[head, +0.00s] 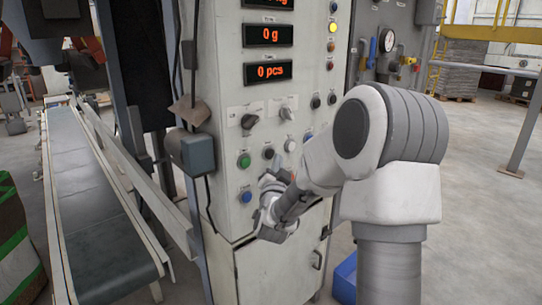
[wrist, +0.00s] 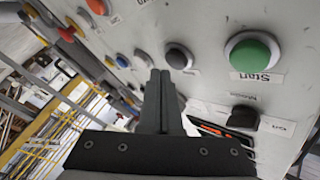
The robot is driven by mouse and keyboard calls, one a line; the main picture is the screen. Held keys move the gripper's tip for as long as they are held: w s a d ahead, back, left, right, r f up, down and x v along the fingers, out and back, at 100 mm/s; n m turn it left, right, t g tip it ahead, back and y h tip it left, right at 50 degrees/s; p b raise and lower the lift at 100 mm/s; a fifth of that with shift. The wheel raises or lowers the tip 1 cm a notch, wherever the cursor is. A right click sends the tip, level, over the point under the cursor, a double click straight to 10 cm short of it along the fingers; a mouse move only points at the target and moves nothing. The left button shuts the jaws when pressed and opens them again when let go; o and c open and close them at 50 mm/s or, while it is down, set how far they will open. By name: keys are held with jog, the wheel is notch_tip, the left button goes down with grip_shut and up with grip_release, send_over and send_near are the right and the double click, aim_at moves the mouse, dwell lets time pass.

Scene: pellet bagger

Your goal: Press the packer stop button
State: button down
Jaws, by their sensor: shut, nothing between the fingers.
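The packer's control panel (head: 232,93) has rows of buttons. The green button (head: 243,160) is at the left of one row, and in the wrist view the green button (wrist: 252,55) has a label that reads Start. Beside it is a black button (head: 268,152), also in the wrist view (wrist: 179,56), then a pale grey one (wrist: 142,57). I cannot read which one is labelled stop. My gripper (head: 277,170) is shut and empty in front of the panel. In the wrist view its fingertips (wrist: 160,76) appear just beside the black and grey buttons; contact cannot be told.
A blue button (head: 246,196) sits below the green one. Selector knobs (head: 249,121) are above the row. Orange-red displays (head: 267,71) read zero. A conveyor (head: 90,190) runs at the left. A blue crate (head: 345,278) stands on the floor; open floor lies to the right.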

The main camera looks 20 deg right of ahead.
jog(key=shift+w, duration=0.1)
dwell(0.6)
jog(key=shift+w+a+b, duration=0.15)
jog(key=shift+w+b, duration=0.2)
jog(key=shift+b, duration=0.05)
jog(key=shift+w+a, duration=0.1)
jog(key=shift+w, duration=0.2)
dwell(0.4)
jog(key=shift+s+b, duration=0.1)
jog(key=shift+b, duration=0.2)
jog(key=shift+s+d+b, duration=0.25)
jog(key=shift+s+b, duration=0.05)
jog(key=shift+s, duration=0.35)
jog(key=s, duration=0.2)
jog(key=s+d+b, duration=0.1)
jog(key=s+d, duration=0.1)
jog(key=s, duration=0.1)
jog(key=shift+s, duration=0.3)
dwell(0.6)
